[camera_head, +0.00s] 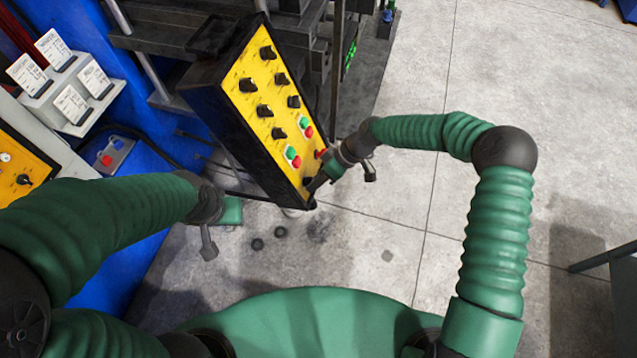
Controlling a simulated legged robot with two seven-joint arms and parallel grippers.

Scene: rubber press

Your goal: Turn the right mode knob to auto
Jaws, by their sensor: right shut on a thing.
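A yellow control panel (262,72) in a black box stands tilted in the middle of the view, with several black knobs and some green and red buttons. My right gripper (317,183) reaches the panel's lower right end from the right. It is shut on a dark mode knob (308,182) there, which is mostly hidden by the fingers, so its pointer setting cannot be read. My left gripper (230,211) hangs low at the left, apart from the panel. Its fingers are too hidden to tell whether they are open.
A grey holder with white labelled cards (55,50) and a second yellow panel (18,165) are at the left, by blue machine parts (140,170). Dark press parts stand behind the panel. A dark table edge (610,257) shows at the far right.

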